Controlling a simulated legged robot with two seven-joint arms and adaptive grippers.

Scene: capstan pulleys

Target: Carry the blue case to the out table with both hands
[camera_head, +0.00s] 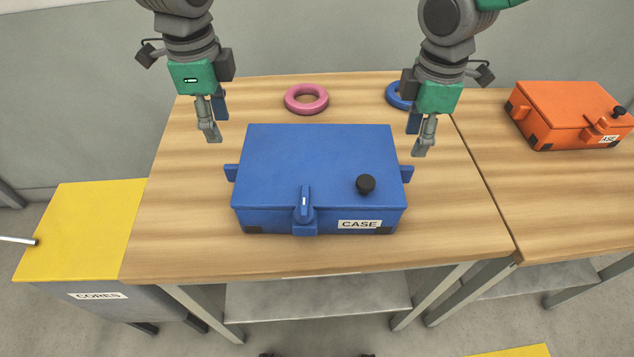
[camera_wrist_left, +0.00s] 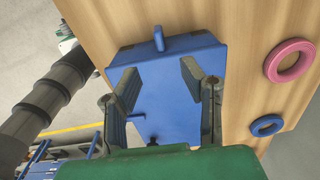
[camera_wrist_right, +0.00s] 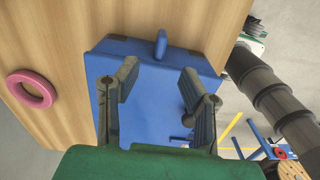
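The blue case (camera_head: 318,170), labelled CASE, sits closed and flat on the wooden table (camera_head: 190,240). It has a side handle at its left (camera_head: 231,172) and one at its right (camera_head: 407,174), a front latch (camera_head: 304,204) and a black knob (camera_head: 365,184). My left gripper (camera_head: 214,125) is open and empty above the case's back left. My right gripper (camera_head: 416,141) is open and empty near its back right. Each wrist view shows spread fingers and a side handle beyond them, in the left wrist view (camera_wrist_left: 172,43) and the right wrist view (camera_wrist_right: 161,45). No out label is visible.
A pink ring (camera_head: 306,99) and a blue ring (camera_head: 398,96), partly hidden by my right gripper, lie behind the case. An orange case (camera_head: 568,115) stands on the adjoining right table (camera_head: 560,205). A yellow-topped CORES stand (camera_head: 85,225) is at left. Bare tabletop surrounds the blue case.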

